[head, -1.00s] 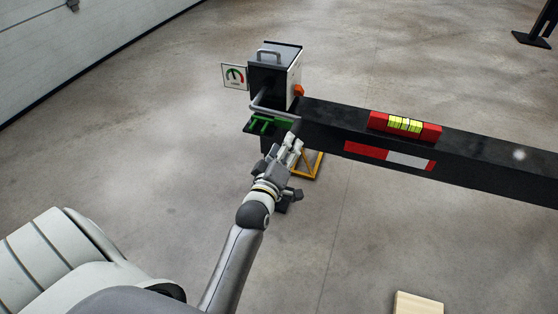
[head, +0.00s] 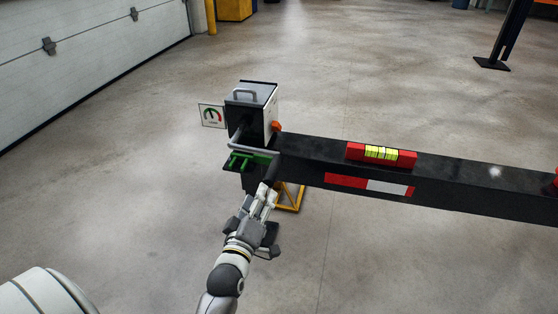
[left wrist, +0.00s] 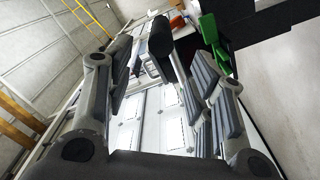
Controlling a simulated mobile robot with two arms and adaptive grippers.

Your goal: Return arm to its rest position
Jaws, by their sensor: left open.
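My right gripper is in neither view.
A box with a handle (head: 262,94) stands at the beam's left end beside a gauge sign (head: 212,116). A red level (head: 354,151) lies on the beam. A yellow stand (head: 291,198) is below. Open floor lies left of my arm.

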